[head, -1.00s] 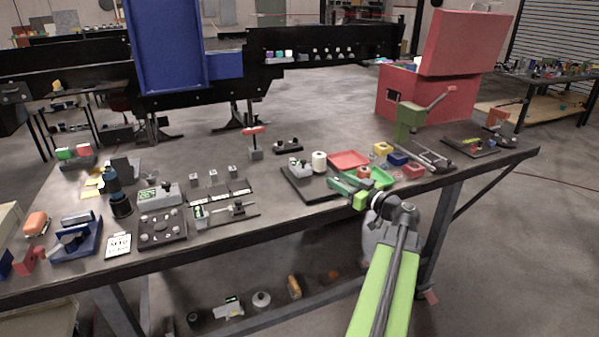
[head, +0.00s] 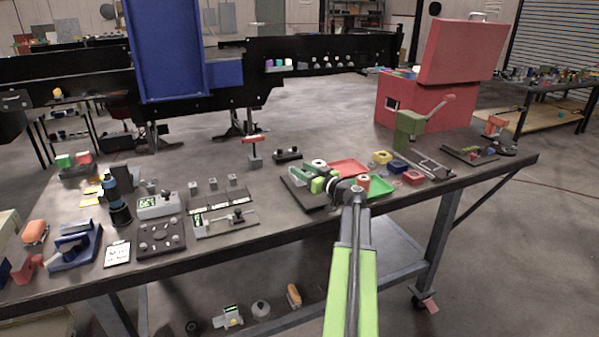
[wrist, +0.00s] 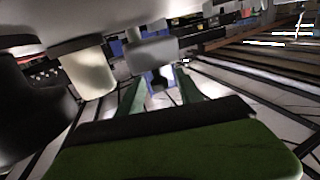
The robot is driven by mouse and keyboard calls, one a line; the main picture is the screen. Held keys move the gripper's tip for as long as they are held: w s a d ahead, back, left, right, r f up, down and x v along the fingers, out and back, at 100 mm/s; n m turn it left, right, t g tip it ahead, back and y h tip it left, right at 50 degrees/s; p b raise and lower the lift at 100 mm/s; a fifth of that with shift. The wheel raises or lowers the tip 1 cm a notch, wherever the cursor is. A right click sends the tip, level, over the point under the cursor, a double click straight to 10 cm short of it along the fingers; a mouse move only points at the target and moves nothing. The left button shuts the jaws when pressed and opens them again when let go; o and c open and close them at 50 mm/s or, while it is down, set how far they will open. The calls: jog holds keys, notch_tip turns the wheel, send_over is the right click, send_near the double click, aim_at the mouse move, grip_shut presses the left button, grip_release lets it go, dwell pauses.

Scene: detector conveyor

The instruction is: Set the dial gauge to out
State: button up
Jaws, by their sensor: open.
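I cannot tell for certain which object is the dial gauge. A dark plate (head: 288,186) at the middle of the bench carries small pale parts, partly hidden by my gripper. My gripper (head: 303,177) is over this plate, pointing left, its green fingers apart with nothing seen held. In the wrist view my gripper (wrist: 160,88) shows two spread green fingers. A grey rounded block (wrist: 153,52) appears just beyond and between the fingertips. A cream cylinder (wrist: 88,70) is to its left. Whether the fingers touch the block is unclear.
Beside the plate are a red tray (head: 348,168), a green tray (head: 381,187) and small coloured blocks. A green press (head: 408,130) and red box (head: 440,98) stand right. A meter with a green display (head: 157,206) is left. The bench's back middle is mostly clear.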

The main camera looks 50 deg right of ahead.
jog(key=shift+w, duration=0.15)
grip_shut()
dwell(1.3)
